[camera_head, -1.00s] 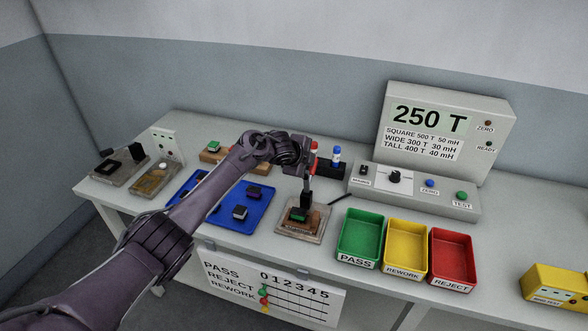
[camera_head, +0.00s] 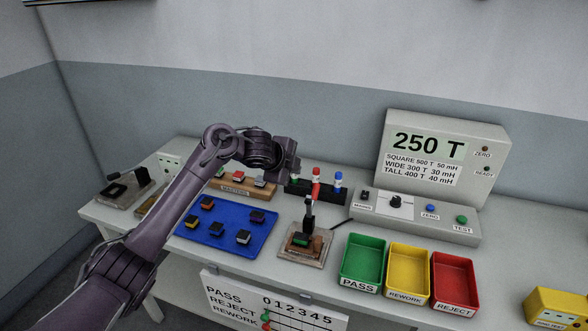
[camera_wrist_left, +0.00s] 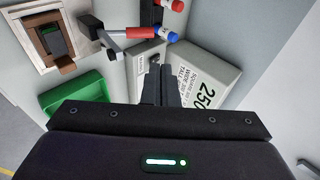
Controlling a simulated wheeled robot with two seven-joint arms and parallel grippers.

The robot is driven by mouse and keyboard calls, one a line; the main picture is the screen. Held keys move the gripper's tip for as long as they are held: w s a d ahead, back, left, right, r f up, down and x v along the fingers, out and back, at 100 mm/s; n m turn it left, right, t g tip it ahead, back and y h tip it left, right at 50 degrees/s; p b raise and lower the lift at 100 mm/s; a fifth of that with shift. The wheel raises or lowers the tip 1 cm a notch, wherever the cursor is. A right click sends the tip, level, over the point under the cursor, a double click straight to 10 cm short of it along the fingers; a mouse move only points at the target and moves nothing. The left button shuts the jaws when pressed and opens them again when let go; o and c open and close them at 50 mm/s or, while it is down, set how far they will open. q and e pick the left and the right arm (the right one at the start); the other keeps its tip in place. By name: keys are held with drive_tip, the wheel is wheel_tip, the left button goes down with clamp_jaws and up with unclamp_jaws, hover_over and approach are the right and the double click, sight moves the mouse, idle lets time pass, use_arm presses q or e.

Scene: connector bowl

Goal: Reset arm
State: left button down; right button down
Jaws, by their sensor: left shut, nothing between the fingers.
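My left arm comes in from the left in the head view, with its left gripper (camera_head: 290,164) raised above the back of the bench. In the left wrist view its two dark fingers (camera_wrist_left: 161,82) are together with nothing between them. Below and in front of it, the test fixture (camera_head: 297,254) holds a dark block with a green top (camera_head: 301,240), beside an upright black post (camera_head: 308,215). The gripper is apart from the fixture. The fixture also shows at the top left of the left wrist view (camera_wrist_left: 38,22). My right gripper is not in view.
Several blocks lie on a blue tray (camera_head: 220,219); more sit on the wooden masters rack (camera_head: 234,190). The meter (camera_head: 438,155) reads 250 T. Green (camera_head: 361,283), yellow (camera_head: 405,290) and red (camera_head: 453,298) bins look empty.

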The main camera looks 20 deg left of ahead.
use_arm(q)
drive_tip(key=s+d+f+n+y, duration=0.1)
drive_tip(key=s+d+f+n, duration=0.25)
drive_tip(key=s+f, duration=0.35)
drive_tip(key=s+d+f+n, duration=0.35)
drive_tip(key=s+f, duration=0.25)
drive_tip(key=s, duration=0.3)
drive_tip(key=s+a+n+g+y, duration=0.15)
drive_tip(key=s+n, duration=0.25)
drive_tip(key=s, duration=0.4)
drive_tip(key=s+a+f+n+g, duration=0.1)
drive_tip(key=s+a+n+g, duration=0.15)
drive_tip(key=s, duration=0.65)
drive_tip(key=s+a+n+g, duration=0.2)
drive_tip(key=s+n, duration=0.2)
drive_tip(key=s, duration=0.4)
wheel_tip(320, 180, down, 33)
drive_tip(key=s+b, duration=0.2)
drive_tip(key=s+a+f+g, duration=0.2)
drive_tip(key=s+a+f, duration=0.1)
drive_tip(key=s+f, duration=1.5)
drive_tip(key=shift+s+a+b, duration=0.15)
drive_tip(key=shift+s+b, duration=0.15)
drive_tip(key=shift+s, duration=0.2)
